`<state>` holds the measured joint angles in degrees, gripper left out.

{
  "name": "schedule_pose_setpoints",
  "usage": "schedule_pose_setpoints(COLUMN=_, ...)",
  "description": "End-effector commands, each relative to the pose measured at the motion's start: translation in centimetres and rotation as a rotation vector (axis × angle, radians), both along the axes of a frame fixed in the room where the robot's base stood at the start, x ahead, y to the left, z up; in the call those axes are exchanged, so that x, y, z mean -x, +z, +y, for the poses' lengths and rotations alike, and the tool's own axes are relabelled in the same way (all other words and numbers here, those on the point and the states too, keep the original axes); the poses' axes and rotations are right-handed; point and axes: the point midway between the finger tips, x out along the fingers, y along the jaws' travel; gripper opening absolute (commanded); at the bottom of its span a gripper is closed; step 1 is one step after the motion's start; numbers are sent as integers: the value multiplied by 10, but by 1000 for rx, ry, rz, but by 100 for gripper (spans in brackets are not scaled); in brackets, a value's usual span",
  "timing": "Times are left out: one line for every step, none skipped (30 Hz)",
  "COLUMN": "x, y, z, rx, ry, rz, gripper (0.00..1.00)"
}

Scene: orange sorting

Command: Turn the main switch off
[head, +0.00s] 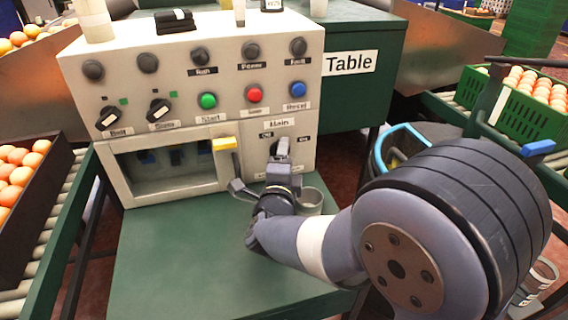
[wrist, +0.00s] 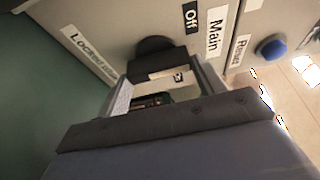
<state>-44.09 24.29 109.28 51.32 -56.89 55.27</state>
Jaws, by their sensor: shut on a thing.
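The main switch is on the lower right of the cream control panel (head: 180,60), under the "Main" label (head: 283,123). In the wrist view its black knob (wrist: 154,46) sits between the "Off" label (wrist: 190,18) and a "Locked" label (wrist: 88,52). My gripper (head: 281,160) is at the panel face, right over the switch, and hides much of it. In the wrist view my gripper (wrist: 166,86) has its two fingers on either side of the switch handle, shut on it. The exact angle of the handle is hard to tell.
A grey cup (head: 311,200) stands right of my gripper on the green table (head: 170,260). The blue reset button (head: 297,89) is above the switch.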

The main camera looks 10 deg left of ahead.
Motion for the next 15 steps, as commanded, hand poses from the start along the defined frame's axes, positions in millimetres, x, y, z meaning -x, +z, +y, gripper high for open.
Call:
schedule_pose_setpoints(x=0, y=-1, z=0, rx=8, ry=2, rz=0, gripper=43)
schedule_pose_setpoints(x=0, y=-1, z=0, rx=9, ry=2, rz=-1, gripper=43)
schedule_pose_setpoints(x=0, y=-1, z=0, rx=11, ry=2, rz=-2, gripper=43)
schedule_pose_setpoints(x=0, y=-1, z=0, rx=12, ry=2, rz=-2, gripper=43)
schedule_pose_setpoints(x=0, y=-1, z=0, rx=13, ry=2, rz=-3, gripper=43)
schedule_pose_setpoints(x=0, y=-1, z=0, rx=13, ry=2, rz=-3, gripper=43)
schedule_pose_setpoints(x=0, y=-1, z=0, rx=13, ry=2, rz=-3, gripper=43)
schedule_pose_setpoints(x=0, y=-1, z=0, rx=13, ry=2, rz=-3, gripper=43)
schedule_pose_setpoints(x=0, y=-1, z=0, rx=13, ry=2, rz=-3, gripper=43)
schedule_pose_setpoints(x=0, y=-1, z=0, rx=13, ry=2, rz=-3, gripper=43)
schedule_pose_setpoints(x=0, y=-1, z=0, rx=13, ry=2, rz=-3, gripper=43)
schedule_pose_setpoints(x=0, y=-1, z=0, rx=13, ry=2, rz=-3, gripper=43)
schedule_pose_setpoints(x=0, y=-1, z=0, rx=13, ry=2, rz=-3, gripper=43)
schedule_pose_setpoints(x=0, y=-1, z=0, rx=13, ry=2, rz=-3, gripper=68)
schedule_pose_setpoints(x=0, y=-1, z=0, rx=13, ry=2, rz=-3, gripper=71)
